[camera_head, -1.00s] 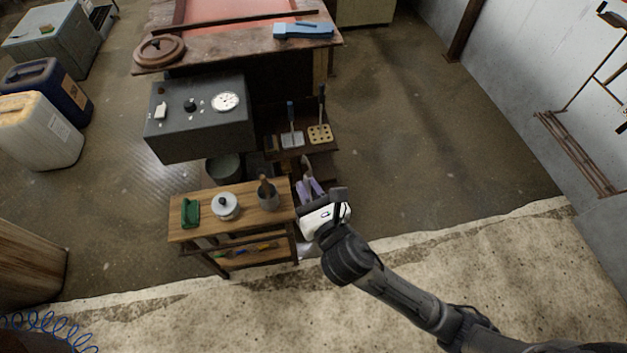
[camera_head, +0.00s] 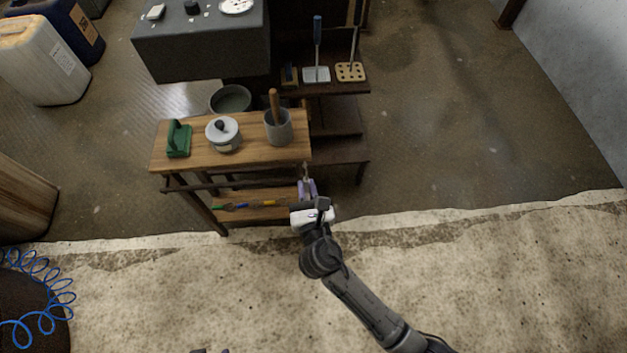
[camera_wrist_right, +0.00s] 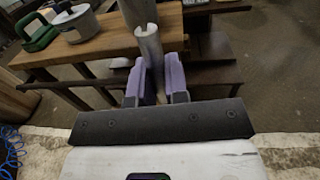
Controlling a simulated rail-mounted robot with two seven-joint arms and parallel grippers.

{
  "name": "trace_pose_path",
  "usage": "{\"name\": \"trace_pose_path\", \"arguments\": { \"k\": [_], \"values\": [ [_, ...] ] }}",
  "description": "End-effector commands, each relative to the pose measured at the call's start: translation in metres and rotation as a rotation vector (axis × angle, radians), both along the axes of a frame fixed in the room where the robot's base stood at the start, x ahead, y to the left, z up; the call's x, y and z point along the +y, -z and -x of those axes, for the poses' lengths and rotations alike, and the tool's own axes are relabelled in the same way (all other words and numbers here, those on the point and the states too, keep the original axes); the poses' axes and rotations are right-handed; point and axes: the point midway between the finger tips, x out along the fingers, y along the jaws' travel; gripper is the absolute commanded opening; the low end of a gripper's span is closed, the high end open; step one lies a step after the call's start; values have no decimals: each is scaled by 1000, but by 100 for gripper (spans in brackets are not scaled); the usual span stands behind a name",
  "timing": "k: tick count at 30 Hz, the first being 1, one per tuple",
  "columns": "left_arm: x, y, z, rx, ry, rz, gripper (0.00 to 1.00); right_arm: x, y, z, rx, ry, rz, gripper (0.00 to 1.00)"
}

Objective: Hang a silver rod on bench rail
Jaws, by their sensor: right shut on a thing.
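My right gripper (camera_head: 307,188) is at the right front corner of the small wooden bench (camera_head: 190,152). Its purple fingers are shut on a silver rod, seen in the right wrist view (camera_wrist_right: 151,50). The rod stands roughly upright between the fingers; its lower part is partly hidden by them. The dark bench rail (camera_head: 235,181) runs along the bench's front, below the top, left of the gripper; whether rod and rail touch I cannot tell. A dark and purple sliver at the bottom edge may be my left gripper.
Colourful tools (camera_head: 250,204) lie on the lower shelf. A dark cabinet (camera_head: 200,45) stands behind. Floor to the right is clear.

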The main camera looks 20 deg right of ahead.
Motion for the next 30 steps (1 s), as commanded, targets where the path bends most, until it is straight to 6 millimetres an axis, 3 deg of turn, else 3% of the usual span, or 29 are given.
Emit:
{"name": "trace_pose_path", "arguments": {
  "k": [1, 8, 15, 20, 30],
  "values": [
    [0, 27, 0, 0, 0, 0, 68, 4, 33, -1, 3, 9, 0, 0],
    [0, 77, 0, 0, 0, 0, 68, 25, 114, -6, 3, 55, 1, 0],
    [0, 71, 0, -1, 0, 0, 68, 58, 155, -15, 2, 11, 6, 0],
    [0, 70, 0, -3, 1, -1, 68, 73, 150, -16, -1, -72, -3, 0],
    [0, 75, 0, -1, 1, -1, 68, 79, 149, -27, -2, -111, 0, 0]
  ]
}}
